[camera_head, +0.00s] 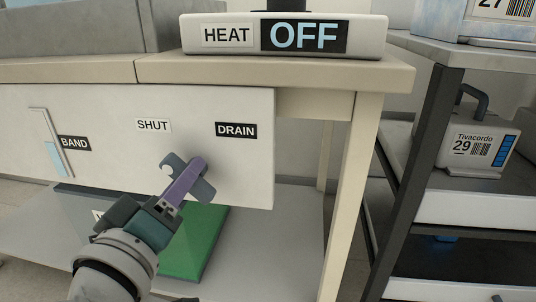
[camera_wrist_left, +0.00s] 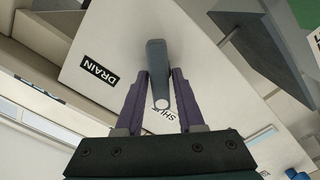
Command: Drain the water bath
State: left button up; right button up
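The water bath's front panel (camera_head: 100,110) carries a SHUT label (camera_head: 153,125) and a DRAIN label (camera_head: 236,130). A grey lever handle (camera_head: 206,190) with a white dot at one end stands on the panel below the labels, slanting from upper left to lower right. In the left wrist view the handle (camera_wrist_left: 157,65) has its dotted end near the partly hidden SHUT label. My left gripper (camera_head: 198,164) has its purple fingers at the handle, covering its middle. In the wrist view the fingers (camera_wrist_left: 160,75) stand on both sides of the handle, with a small gap visible. My right gripper is not in view.
A HEAT OFF display (camera_head: 285,36) stands on the bench top (camera_head: 270,72). A green object (camera_head: 200,245) lies on the lower shelf. A dark-framed rack (camera_head: 425,150) with a Tivacordo unit (camera_head: 478,142) stands at right.

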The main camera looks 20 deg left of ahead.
pick_arm(q)
grip_shut()
jog(key=shift+r, duration=0.1)
jog(key=m+p, duration=0.3)
jog(key=shift+r, duration=0.15)
jog(key=m+p, duration=0.3)
jog(key=m, duration=0.2)
jog(key=shift+d, duration=0.15)
jog(key=m+p, duration=0.2)
jog(key=m, duration=0.2)
jog(key=shift+d, duration=0.1)
jog(key=m, duration=0.6)
jog(key=shift+f+p, duration=0.2)
jog(key=shift+p, duration=0.2)
